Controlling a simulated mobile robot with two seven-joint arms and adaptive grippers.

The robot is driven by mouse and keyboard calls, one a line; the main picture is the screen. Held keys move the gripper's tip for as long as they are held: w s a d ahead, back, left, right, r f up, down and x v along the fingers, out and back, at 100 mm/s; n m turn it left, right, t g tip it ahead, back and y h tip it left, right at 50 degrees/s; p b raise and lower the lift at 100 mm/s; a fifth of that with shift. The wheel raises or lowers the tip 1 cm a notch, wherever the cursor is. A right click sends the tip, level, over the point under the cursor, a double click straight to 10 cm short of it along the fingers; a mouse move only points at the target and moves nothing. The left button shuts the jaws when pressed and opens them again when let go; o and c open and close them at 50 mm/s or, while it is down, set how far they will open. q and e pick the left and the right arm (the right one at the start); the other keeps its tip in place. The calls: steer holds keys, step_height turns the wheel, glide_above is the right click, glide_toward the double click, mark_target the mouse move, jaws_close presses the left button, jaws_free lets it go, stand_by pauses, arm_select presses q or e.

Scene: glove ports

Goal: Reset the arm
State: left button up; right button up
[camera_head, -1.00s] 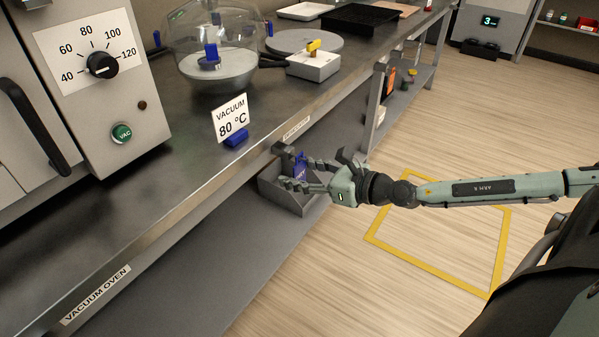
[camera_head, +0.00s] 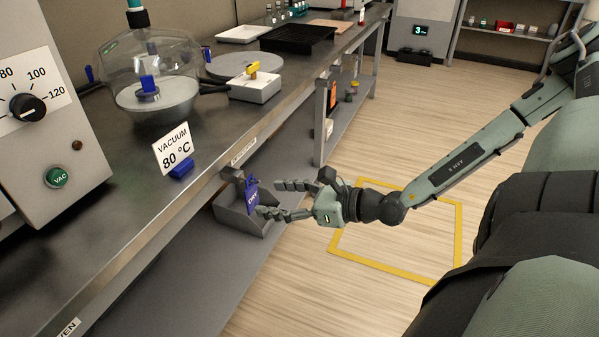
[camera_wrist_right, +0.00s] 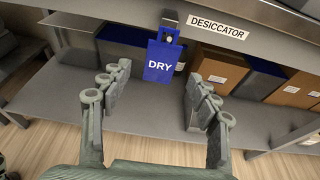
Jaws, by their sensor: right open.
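My right gripper (camera_head: 273,198) is open, with its fingers pointing left toward the bench front. In the right wrist view its two fingers (camera_wrist_right: 156,95) stand wide apart with nothing between them. A blue tag reading DRY (camera_wrist_right: 161,60) hangs from a dark hook on the bench edge, just beyond the fingertips and apart from them. The tag also shows in the head view (camera_head: 252,192), above a grey open bin (camera_head: 238,213). My left gripper is not in view.
The bench (camera_head: 125,205) carries a vacuum sign (camera_head: 173,148), a clear-domed desiccator (camera_head: 151,77), a white box with a yellow knob (camera_head: 255,88) and a black tray (camera_head: 298,39). Boxes (camera_wrist_right: 218,68) stand on the lower shelf. Floor inside the yellow outline (camera_head: 385,245) is clear.

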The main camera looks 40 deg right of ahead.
steer(key=v, duration=0.5)
steer(key=shift+s, duration=0.2)
steer(key=shift+d, duration=0.1)
steer(key=w+d+f+m+t+h, duration=0.25)
steer(key=d+f+m+h, duration=0.5)
steer(key=m, duration=0.75)
steer(key=s+f+m+g+h, duration=0.3)
steer(key=f+m+g+h, duration=0.4)
steer(key=m, duration=0.4)
steer(key=s+a+f+m+g+y, duration=0.3)
steer(key=s+a+f+m, duration=0.2)
steer(key=a+f, duration=0.3)
steer(key=s+a+f+m+g+y, duration=0.3)
steer(key=s+a+f+m+y, duration=0.1)
steer(key=a+f+m, duration=0.4)
steer(key=shift+s+f, duration=0.4)
steer(key=shift+s, duration=0.05)
